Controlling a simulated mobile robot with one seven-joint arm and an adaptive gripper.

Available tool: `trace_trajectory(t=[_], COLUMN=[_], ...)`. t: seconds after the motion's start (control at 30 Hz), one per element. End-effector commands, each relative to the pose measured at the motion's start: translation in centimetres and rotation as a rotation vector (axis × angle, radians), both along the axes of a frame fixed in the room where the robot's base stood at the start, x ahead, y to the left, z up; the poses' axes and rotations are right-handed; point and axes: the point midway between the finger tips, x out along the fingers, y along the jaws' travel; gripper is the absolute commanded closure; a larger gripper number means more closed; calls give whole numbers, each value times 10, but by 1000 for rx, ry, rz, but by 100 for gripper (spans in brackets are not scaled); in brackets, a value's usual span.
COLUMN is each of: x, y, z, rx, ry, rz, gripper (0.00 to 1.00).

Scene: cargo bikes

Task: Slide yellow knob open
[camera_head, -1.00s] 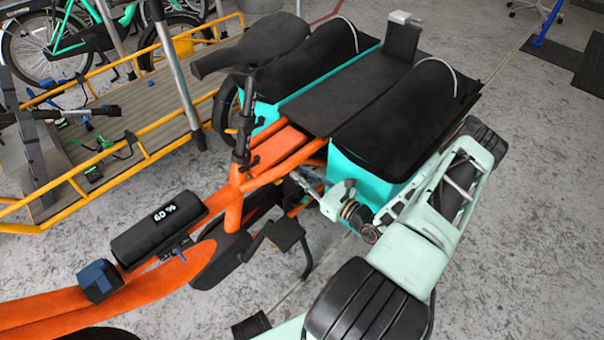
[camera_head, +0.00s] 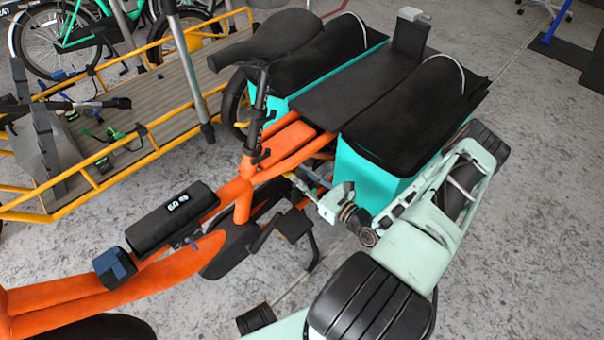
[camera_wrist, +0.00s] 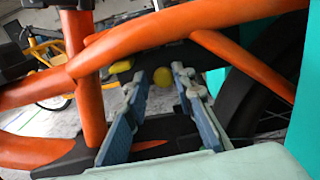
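In the head view my gripper (camera_head: 300,182) reaches in from the right beneath the orange frame (camera_head: 244,195), below the seat. The knob cannot be made out there.
Orange tubes cross close above my fingers. Turquoise panniers (camera_head: 372,170) hang beside my arm, and a black pedal (camera_head: 294,224) sits below it. A yellow-railed cargo bed (camera_head: 120,160) stands at left. Bare concrete floor lies at right.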

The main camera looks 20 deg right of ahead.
Motion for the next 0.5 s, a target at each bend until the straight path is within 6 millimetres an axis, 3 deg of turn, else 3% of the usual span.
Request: trace_trajectory(t=[0.1,0.37,0.5], x=[-1,0,-11], y=[2,0,-5], z=[-1,-1,-1], rx=[2,1,-1], ry=[3,1,2], rz=[4,0,-1], gripper=[65,65,65])
